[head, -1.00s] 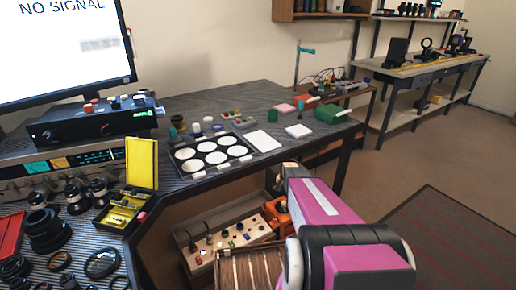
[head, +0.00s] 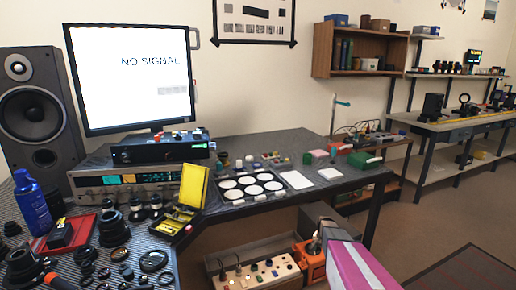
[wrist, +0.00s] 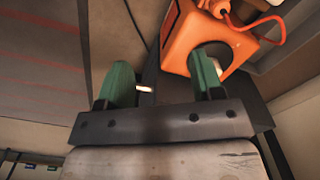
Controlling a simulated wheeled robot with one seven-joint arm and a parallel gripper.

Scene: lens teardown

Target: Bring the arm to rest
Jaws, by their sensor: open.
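My gripper (wrist: 160,88) shows in the wrist view with its two green fingers spread apart and nothing between them. An orange box-shaped thing (wrist: 235,48) with an orange cable lies beyond the right finger; whether they touch I cannot tell. In the head view my magenta and grey arm reaches in at the bottom, right of centre, below the desk top. The gripper's fingers are not clear there. The orange thing (head: 311,262) shows just left of the arm, beside a box.
The desk (head: 300,143) holds a tray of white discs (head: 250,188), a yellow case (head: 193,185), a monitor (head: 130,75) and several lens parts. Below it stands a box with a switch panel (head: 257,272). A second bench (head: 455,122) stands at the right. Open floor lies between.

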